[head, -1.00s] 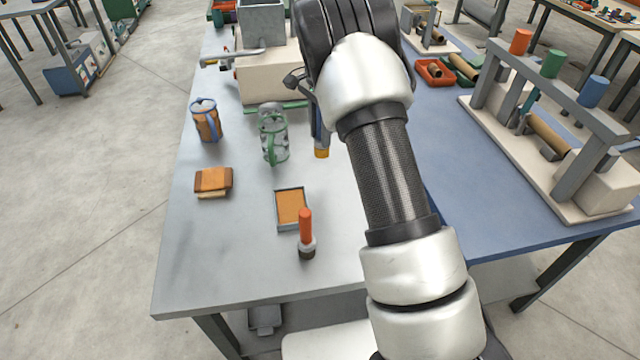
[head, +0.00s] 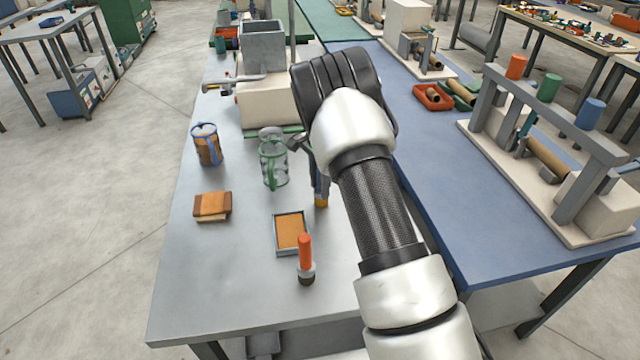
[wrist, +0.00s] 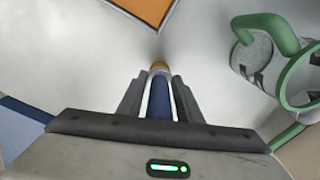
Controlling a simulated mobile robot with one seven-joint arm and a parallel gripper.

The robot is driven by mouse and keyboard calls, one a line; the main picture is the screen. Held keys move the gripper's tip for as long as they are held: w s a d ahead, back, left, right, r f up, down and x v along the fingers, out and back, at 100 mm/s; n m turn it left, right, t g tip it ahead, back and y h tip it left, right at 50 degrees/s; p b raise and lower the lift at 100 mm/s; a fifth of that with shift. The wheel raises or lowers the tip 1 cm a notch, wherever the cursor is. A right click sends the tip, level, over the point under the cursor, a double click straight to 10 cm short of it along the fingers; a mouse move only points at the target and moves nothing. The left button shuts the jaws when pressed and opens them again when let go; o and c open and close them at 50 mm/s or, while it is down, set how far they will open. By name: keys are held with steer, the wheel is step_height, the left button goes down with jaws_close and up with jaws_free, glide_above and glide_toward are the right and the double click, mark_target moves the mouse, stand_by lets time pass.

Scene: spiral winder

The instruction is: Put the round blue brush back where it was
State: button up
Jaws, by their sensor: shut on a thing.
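The round blue brush is in my gripper. It has a blue handle (wrist: 159,98) and a yellow-orange end (head: 321,201) pointing down. My gripper (wrist: 160,84) is shut on the handle, with one finger on each side in the wrist view. In the head view the brush hangs below my wrist, just right of the green-handled mug (head: 273,164). My arm hides most of the gripper there. I cannot tell whether the brush's end touches the table.
On the grey table (head: 200,290) are a grey-framed orange pad (head: 290,231), an upright orange-handled tool (head: 305,252), a brown block (head: 212,206) and a blue-handled mug (head: 206,145). A machine (head: 268,100) stands behind. A rack (head: 560,110) stands on the blue table at right.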

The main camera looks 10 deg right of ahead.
steer(key=shift+f, duration=0.2)
steer(key=o, duration=1.1)
steer(key=shift+o, duration=0.2)
